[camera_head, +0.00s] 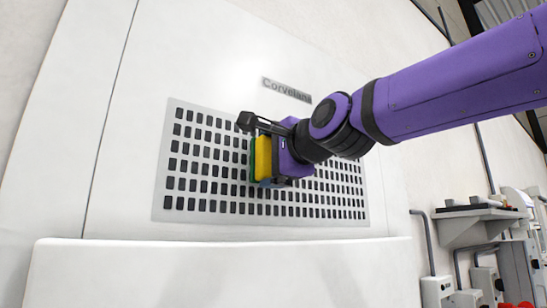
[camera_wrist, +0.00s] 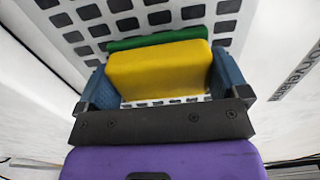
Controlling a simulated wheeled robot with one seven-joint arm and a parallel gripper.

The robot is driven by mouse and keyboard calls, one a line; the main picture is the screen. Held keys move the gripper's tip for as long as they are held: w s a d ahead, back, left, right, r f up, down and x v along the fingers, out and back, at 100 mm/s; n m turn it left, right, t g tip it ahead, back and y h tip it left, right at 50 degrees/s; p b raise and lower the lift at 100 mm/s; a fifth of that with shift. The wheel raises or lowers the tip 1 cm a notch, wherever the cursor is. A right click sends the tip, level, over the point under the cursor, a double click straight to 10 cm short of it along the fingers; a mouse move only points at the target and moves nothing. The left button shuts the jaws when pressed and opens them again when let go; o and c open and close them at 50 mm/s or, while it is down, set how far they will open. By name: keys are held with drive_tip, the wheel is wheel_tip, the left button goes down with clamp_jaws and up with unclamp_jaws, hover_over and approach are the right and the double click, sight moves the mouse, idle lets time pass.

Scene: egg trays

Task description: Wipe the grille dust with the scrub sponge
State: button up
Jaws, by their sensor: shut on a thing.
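The scrub sponge (camera_head: 263,158) is yellow with a green scrub side. My gripper (camera_head: 266,153) is shut on it in front of the middle of the grille. In the wrist view the sponge (camera_wrist: 158,70) sits between the two blue fingers of my gripper (camera_wrist: 160,85), its green side toward the grille. The grille (camera_head: 205,206) is a light grey panel with rows of dark slots on a white housing; it also shows in the wrist view (camera_wrist: 97,30). I cannot tell whether the sponge touches it. No dust stands out; the area behind the sponge and wrist is hidden.
A nameplate (camera_head: 287,90) is fixed above the grille. A white ledge (camera_head: 220,262) juts out below it. At the right are a wall shelf (camera_head: 475,226) with items and grey boxes (camera_head: 437,289) with pipes. The grille's left part is unobstructed.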

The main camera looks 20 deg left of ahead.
sight(318, 175)
drive_tip(key=shift+x, duration=1.05)
idle(0.7)
drive_tip(key=shift+w+d, duration=1.9)
drive_tip(key=shift+w, duration=0.35)
drive_tip(key=shift+w+d, duration=1.95)
drive_tip(key=shift+w, duration=0.3)
drive_tip(key=shift+w+d, duration=1.9)
drive_tip(key=shift+w, duration=0.35)
drive_tip(key=shift+s+a, duration=0.1)
drive_tip(key=shift+s, duration=0.05)
drive_tip(key=s+a, duration=0.9)
drive_tip(key=s, duration=0.1)
drive_tip(key=shift+s, duration=0.4)
